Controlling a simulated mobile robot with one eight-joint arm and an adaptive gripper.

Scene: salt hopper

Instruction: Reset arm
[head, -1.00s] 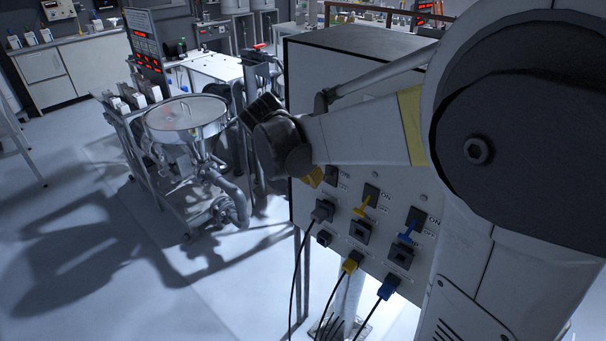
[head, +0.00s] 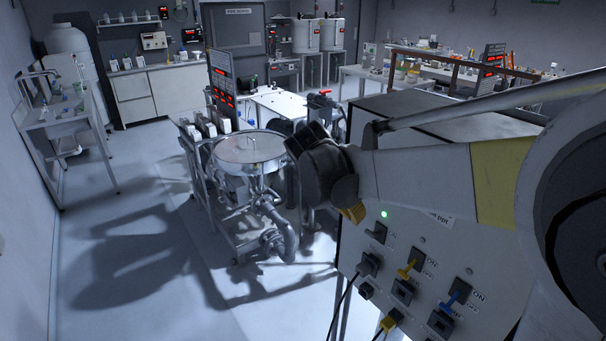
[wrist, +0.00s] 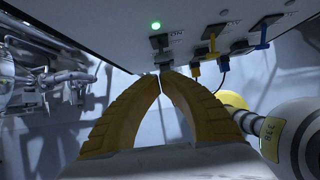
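My arm reaches across the right of the head view to my gripper (head: 354,213), beside the upper left corner of the grey switch panel (head: 440,262). In the wrist view, the two yellow fingers (wrist: 161,76) curve together and their tips meet, with nothing seen between them. The tips are just below a dark grey switch (wrist: 159,42) on the panel; I cannot tell if they touch it. The switch (head: 376,232) also shows in the head view, under a lit green lamp (head: 384,213). Yellow (head: 408,270) and blue (head: 455,297) levers sit to its right.
A steel hopper (head: 248,150) with pipes stands on a frame left of the panel box. Plugged cables hang from the panel's lower sockets. Open floor (head: 120,250) lies at the left. Benches and cabinets (head: 160,95) line the back.

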